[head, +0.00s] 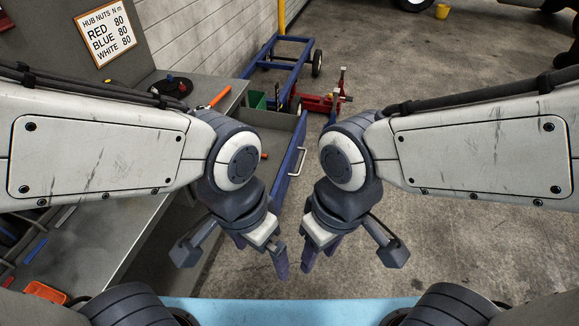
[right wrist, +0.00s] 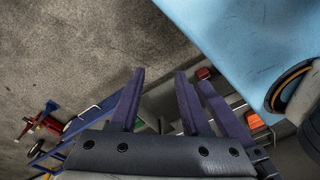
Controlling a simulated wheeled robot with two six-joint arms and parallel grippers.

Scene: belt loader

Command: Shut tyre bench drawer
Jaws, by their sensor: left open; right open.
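The tyre bench drawer (head: 291,158) stands open, pulled out to the right from the grey bench (head: 140,232). Its front is blue with a pale bar handle (head: 301,161). The handle also shows in the right wrist view (right wrist: 84,117). My arms hide part of the drawer. My left gripper (head: 262,256) is open and empty, on the near side of the drawer front and below it in the picture. My right gripper (head: 320,254) is open and empty just right of the left one, apart from the handle. Its fingers also show in the right wrist view (right wrist: 160,78).
A green bin (head: 257,100) is beyond the arms by the bench. A blue wheeled frame (head: 285,60) and a red jack (head: 325,102) stand behind the drawer. Concrete floor right of the drawer is clear. A hub nut sign (head: 105,32) stands over the bench.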

